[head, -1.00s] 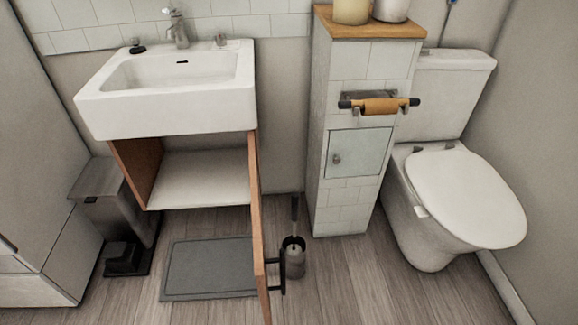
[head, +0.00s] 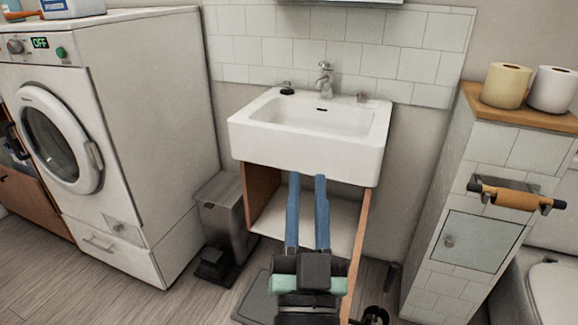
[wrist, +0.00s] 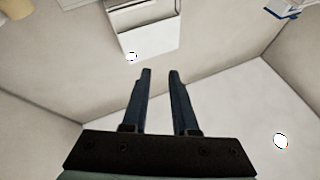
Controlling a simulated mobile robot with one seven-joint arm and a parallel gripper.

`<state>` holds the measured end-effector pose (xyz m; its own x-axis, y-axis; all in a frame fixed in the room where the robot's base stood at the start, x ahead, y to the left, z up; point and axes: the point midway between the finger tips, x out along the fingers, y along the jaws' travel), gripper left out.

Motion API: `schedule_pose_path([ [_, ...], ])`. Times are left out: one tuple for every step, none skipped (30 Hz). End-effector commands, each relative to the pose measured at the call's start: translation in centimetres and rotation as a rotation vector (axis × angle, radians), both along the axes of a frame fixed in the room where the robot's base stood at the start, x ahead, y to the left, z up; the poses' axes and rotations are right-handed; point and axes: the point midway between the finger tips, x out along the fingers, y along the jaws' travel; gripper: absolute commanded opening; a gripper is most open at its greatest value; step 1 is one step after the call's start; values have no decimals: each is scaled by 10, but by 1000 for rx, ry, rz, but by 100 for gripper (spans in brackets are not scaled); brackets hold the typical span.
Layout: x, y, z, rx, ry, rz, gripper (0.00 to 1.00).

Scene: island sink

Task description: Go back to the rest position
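My gripper (head: 307,180) points forward and up in the head view, with its two long blue fingers apart and nothing between them. The fingertips show in front of the white sink's lower edge, and the fingers cover part of the open cabinet below it. In the wrist view my gripper (wrist: 160,72) also shows an empty gap between its fingers. That view looks at pale walls and a white boxy thing (wrist: 145,30) that I cannot identify.
The sink (head: 375,155) is above an open cabinet (head: 263,195) with its wooden door (head: 357,255) swung outward. A pedal bin (head: 225,215) and washing machine (head: 150,130) stand left. A tiled pillar (head: 470,245) and toilet (head: 555,290) stand right. Floor (head: 100,285) is clear at front left.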

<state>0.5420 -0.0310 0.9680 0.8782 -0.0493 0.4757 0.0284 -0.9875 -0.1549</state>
Motion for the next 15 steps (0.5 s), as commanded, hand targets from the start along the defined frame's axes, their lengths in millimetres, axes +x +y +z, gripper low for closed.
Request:
schedule_pose_path([
  [-2,2,45,-2,-54,-8,27],
  [-5,5,68,-6,-78,-11,27],
  [-10,7,96,-15,-105,-16,27],
  [-15,9,115,-21,-126,-20,27],
  [-20,10,134,-30,-145,-23,27],
  [-28,13,156,-40,-169,-25,27],
  [-35,14,172,-51,-187,-29,27],
  [-42,16,187,-60,-203,-31,27],
  [-52,18,205,-73,-225,-35,27],
  [-60,20,217,-84,-242,-37,27],
  [-68,22,229,-96,-258,-41,27],
  [-78,24,244,-111,-278,-45,27],
  [-87,26,254,-123,-293,-49,27],
  [-95,27,264,-136,-308,-53,27],
  [-107,30,276,-152,-327,-56,27],
])
